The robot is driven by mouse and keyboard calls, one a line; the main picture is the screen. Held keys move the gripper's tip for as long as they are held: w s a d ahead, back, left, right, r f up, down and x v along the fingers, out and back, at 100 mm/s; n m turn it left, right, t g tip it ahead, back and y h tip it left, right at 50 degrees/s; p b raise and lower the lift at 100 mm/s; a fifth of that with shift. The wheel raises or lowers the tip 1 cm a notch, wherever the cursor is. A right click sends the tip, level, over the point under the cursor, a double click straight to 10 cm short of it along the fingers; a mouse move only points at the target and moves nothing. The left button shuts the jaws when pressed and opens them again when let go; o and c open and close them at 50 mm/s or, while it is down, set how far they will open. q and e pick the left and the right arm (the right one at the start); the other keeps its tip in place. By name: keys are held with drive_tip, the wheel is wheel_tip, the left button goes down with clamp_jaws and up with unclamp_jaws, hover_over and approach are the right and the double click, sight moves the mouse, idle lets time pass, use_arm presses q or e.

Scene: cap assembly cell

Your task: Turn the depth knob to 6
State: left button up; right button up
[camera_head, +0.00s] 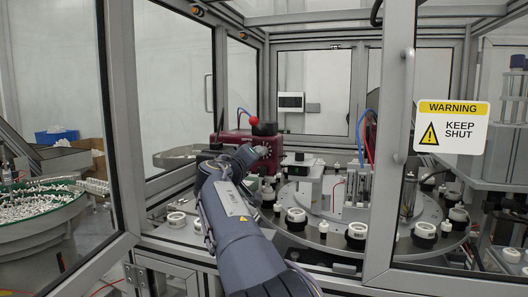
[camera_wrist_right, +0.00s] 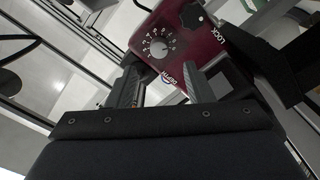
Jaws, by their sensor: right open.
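The depth knob (camera_wrist_right: 159,47) is a small grey round knob with a white scale around it, on the face of a dark red box (camera_wrist_right: 226,50). The scale digits are too small to read surely, and so is the setting. A tilted DEPTH label is beside it. My right gripper (camera_wrist_right: 162,74) is open, its two fingers apart and pointing toward the box face. The knob shows beyond the gap between the fingertips, and nothing is between them. In the head view the box (camera_head: 231,139) is partly behind my right gripper (camera_head: 262,152). My left gripper is out of view.
A black knob (camera_wrist_right: 192,17) beside a LOCK label sits near the depth knob. A round turntable (camera_head: 315,235) with several black-and-white parts lies right of my arm. Frame posts and a glass door with a warning sign (camera_head: 452,126) bound the opening around my arm.

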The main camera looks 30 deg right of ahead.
drive_tip(key=p+x, duration=0.3)
drive_tip(key=x, duration=0.4)
drive_tip(key=shift+d+p, duration=0.15)
drive_tip(key=shift+p, duration=0.25)
drive_tip(key=shift+c, duration=0.2)
drive_tip(key=c, duration=1)
